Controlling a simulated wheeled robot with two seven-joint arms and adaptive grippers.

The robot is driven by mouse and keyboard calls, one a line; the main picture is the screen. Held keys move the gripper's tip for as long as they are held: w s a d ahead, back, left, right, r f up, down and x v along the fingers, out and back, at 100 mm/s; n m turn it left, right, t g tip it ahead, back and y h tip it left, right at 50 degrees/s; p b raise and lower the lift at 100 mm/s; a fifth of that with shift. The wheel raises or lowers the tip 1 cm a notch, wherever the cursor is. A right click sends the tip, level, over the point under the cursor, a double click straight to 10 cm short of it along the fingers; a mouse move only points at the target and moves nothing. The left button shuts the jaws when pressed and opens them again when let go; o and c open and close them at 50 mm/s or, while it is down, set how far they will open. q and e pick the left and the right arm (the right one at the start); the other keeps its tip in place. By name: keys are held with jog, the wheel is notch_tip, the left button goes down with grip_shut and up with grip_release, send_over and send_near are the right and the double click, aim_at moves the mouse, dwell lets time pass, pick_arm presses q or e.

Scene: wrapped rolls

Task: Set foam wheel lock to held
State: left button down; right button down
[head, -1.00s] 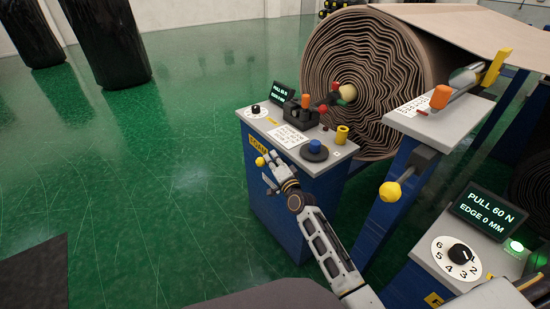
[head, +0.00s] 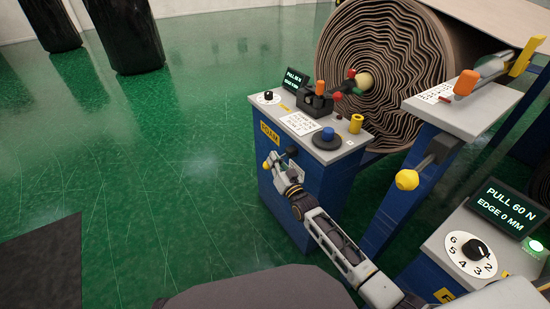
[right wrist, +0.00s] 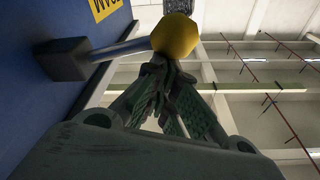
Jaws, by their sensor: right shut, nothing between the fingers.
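The foam wheel lock is a lever with a yellow knob (head: 266,165) on the front of the blue FOAM cabinet (head: 285,195), below its yellow label. In the right wrist view, the knob (right wrist: 176,36) sits on a grey rod from a dark block (right wrist: 62,60). My right gripper (head: 272,158) is shut and empty at the knob. In the right wrist view its fingertips (right wrist: 168,62) are right up against the knob, overlapping its lower edge; I cannot tell if they press on it. No lock position marking is readable. My left gripper is not in view.
The cabinet top carries a black dial (head: 268,96), a small screen (head: 294,79), a blue knob (head: 327,135) and a yellow cylinder (head: 356,123). A large foam roll (head: 390,60) stands behind. Another yellow-knobbed lever (head: 407,180) is to the right.

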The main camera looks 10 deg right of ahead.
jog(key=shift+f+n, duration=0.25)
jog(key=shift+n, duration=0.15)
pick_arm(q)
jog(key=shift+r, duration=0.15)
pick_arm(e)
jog(key=shift+s+f, duration=0.1)
jog(key=shift+f, duration=0.05)
